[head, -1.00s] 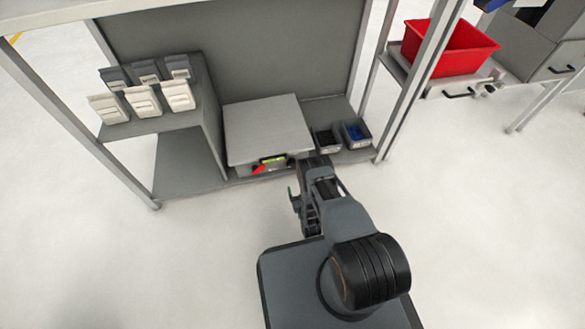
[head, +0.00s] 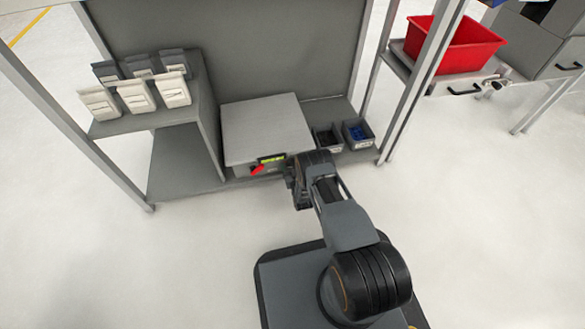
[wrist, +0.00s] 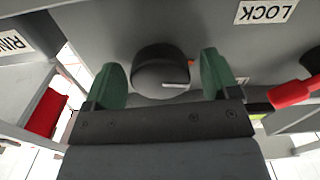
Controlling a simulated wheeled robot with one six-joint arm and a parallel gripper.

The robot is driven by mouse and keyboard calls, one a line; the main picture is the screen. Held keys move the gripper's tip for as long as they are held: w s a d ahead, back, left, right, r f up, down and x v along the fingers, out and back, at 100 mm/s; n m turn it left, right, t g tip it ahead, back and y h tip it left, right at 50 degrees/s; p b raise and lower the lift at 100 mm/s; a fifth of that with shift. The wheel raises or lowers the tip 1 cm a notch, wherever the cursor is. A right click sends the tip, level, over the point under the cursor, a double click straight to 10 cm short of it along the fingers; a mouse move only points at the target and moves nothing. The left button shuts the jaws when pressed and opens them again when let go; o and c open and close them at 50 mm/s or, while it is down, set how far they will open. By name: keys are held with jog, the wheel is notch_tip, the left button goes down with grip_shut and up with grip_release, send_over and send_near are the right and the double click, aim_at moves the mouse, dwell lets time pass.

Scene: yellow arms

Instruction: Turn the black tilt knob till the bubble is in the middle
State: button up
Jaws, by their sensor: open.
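The black tilt knob (wrist: 162,70) is round with a pale mark on its face. In the wrist view it sits on a grey face between the two green fingertips of my gripper (wrist: 164,80). My gripper is open, one finger on each side of the knob with gaps showing; I cannot tell how far the fingers reach along it. In the head view my arm hides the knob. The yellow-green bubble vial (head: 271,160) is on the front of the grey box (head: 262,128). The bubble's place in it is too small to tell.
A red lever (head: 258,169) is beside the vial; it also shows in the wrist view (wrist: 292,92), right of my gripper. Small bins (head: 356,134) stand right of the box. A raised shelf with several pouches (head: 136,96) is at left. A LOCK label (wrist: 266,11) is above.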

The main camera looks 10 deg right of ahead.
jog(key=shift+w, duration=0.1)
jog(key=c, duration=0.9)
jog(key=shift+m, duration=0.3)
jog(key=m, duration=0.7)
jog(key=shift+m, duration=0.3)
jog(key=m, duration=0.3)
jog(key=shift+m, duration=2.2)
